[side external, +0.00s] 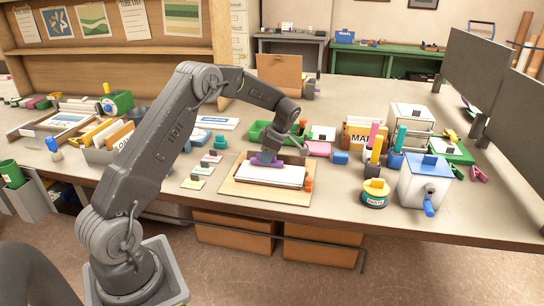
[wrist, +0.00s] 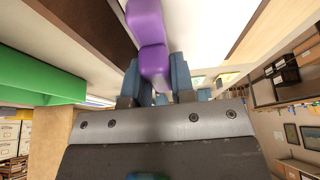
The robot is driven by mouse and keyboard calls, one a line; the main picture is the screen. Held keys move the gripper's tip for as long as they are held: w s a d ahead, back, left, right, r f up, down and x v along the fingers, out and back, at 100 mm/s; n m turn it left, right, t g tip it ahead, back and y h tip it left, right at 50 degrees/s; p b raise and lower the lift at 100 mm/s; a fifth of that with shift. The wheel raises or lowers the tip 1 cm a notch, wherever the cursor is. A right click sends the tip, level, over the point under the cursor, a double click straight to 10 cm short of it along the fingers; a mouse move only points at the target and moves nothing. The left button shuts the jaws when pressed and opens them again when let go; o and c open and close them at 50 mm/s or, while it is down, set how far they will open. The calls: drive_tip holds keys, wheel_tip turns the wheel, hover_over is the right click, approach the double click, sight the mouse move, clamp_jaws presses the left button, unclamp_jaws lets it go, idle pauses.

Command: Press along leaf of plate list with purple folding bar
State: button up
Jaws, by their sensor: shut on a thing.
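The purple folding bar (side external: 266,160) is in my gripper at the far edge of the white leaf (side external: 270,175). The leaf lies on a tan board (side external: 232,188) near the table's front. In the wrist view the purple bar (wrist: 151,45) sits between the two blue fingers of my gripper (wrist: 154,78), which is shut on it. The bar reaches over a white surface, the leaf (wrist: 205,30), at the top of that view. Whether the bar touches the leaf cannot be told. My gripper hides part of the leaf's far edge in the side view.
A green tray (side external: 262,131) is behind the board. A round tin (side external: 375,193) and a white box with a blue handle (side external: 424,180) stand farther right. Small cards (side external: 197,178) lie to the left.

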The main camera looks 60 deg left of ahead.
drive_tip(key=shift+s+a, duration=1)
drive_tip(key=shift+s, duration=0.05)
drive_tip(key=shift+r, duration=0.1)
drive_tip(key=shift+r, duration=4.05)
drive_tip(key=shift+w+d, duration=0.1)
